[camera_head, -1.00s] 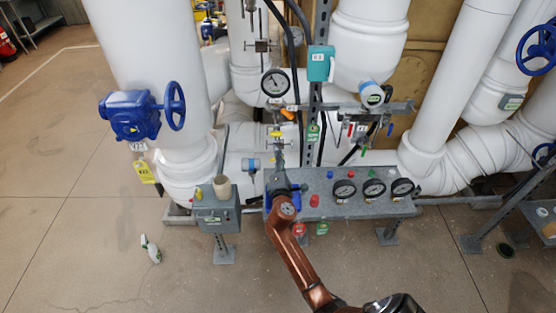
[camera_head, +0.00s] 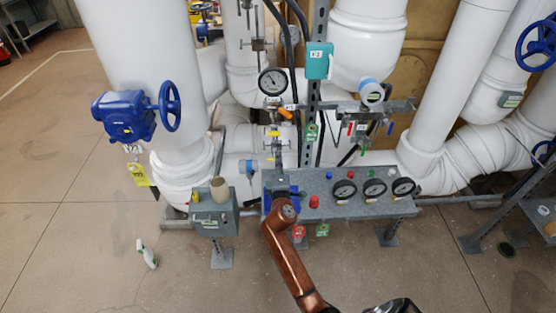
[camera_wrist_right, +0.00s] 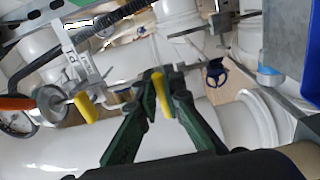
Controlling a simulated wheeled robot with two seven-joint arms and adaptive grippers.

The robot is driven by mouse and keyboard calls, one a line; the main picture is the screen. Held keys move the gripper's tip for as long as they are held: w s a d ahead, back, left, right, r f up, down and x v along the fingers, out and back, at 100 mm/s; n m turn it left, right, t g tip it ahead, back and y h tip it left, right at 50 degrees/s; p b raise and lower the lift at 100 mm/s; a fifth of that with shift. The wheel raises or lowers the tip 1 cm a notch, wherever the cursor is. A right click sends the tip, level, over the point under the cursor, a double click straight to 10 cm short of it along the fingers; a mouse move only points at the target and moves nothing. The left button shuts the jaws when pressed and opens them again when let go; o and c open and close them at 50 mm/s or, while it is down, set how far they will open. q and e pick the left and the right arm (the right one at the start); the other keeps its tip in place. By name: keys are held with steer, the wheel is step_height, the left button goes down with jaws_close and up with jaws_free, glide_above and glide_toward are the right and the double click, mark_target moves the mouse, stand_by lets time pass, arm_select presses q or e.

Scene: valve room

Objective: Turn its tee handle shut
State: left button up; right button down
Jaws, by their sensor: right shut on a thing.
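My right gripper (camera_wrist_right: 165,80) has its dark green fingers closed around a yellow handle (camera_wrist_right: 160,96) in the right wrist view. That handle sits on a small metal valve on thin tubing. A second yellow handle (camera_wrist_right: 88,107) is to the left, free of the fingers. In the head view my copper-coloured right arm reaches up to the grey panel, and its wrist hides the fingers and the held handle. A yellow handle (camera_head: 274,133) shows above the wrist on the vertical tubing. My left gripper is in neither view.
A round gauge (camera_head: 272,82) and an orange handle (camera_head: 286,114) are above. The grey panel (camera_head: 335,208) carries several gauges and knobs. A grey box (camera_head: 214,212) with a tan cup (camera_head: 219,189) stands left of my wrist. A spray bottle (camera_head: 147,253) is on the floor.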

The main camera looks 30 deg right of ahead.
steer(key=shift+f, duration=0.1)
steer(key=c, duration=2)
jaws_free()
steer(key=shift+c, duration=0.2)
steer(key=shift+s, duration=0.1)
steer(key=v, duration=0.7)
steer(key=shift+s+a, duration=0.15)
